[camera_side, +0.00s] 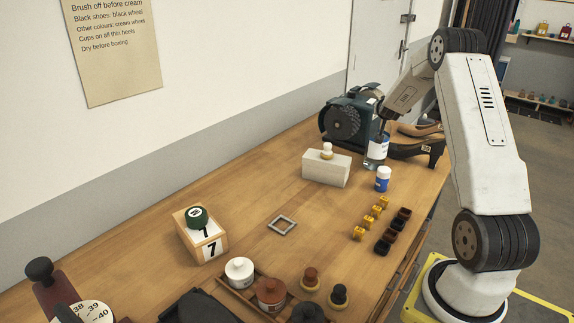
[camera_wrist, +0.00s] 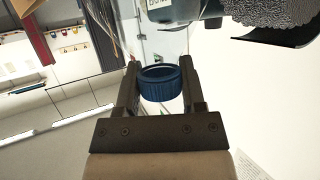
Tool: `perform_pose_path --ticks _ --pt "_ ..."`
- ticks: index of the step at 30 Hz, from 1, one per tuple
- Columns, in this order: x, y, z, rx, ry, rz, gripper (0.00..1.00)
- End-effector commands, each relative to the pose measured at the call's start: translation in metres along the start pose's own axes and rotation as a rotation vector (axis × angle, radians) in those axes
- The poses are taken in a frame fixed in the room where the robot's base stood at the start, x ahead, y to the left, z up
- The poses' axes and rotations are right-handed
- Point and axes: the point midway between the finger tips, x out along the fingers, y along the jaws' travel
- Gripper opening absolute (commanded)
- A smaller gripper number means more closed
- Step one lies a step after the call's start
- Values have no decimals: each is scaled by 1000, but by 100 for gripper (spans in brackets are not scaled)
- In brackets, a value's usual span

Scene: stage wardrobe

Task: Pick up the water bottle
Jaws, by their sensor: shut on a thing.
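The water bottle (camera_side: 377,147) is a clear bottle with a white and blue label, in front of the polishing machine. Its ribbed dark blue cap (camera_wrist: 161,80) shows in the wrist view between my two fingers. My gripper (camera_side: 384,128) is shut on the bottle at its top, and the fingers hide part of it in the side view. In the wrist view my gripper (camera_wrist: 159,76) has one finger on each side of the cap. The bottle looks roughly upright. I cannot tell whether its base touches the table.
The dark teal polishing machine (camera_side: 352,116) stands close on the left. A pale block (camera_side: 326,168) and a white-and-blue jar (camera_side: 383,180) stand in front. The table (camera_side: 310,205) is clear around the grey square frame (camera_side: 282,225).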

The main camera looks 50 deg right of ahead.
Motion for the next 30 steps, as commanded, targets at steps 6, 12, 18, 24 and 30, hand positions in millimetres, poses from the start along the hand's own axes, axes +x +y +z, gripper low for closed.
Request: perform_pose_path --ticks 6,12,18,24,30 --pt "-2 0 -8 1 12 1 0" --pt "-6 0 -20 1 15 2 0" --pt "-16 1 -37 1 13 1 0" --pt "-37 5 -47 1 13 1 0" --pt "-61 10 -60 1 13 1 0"
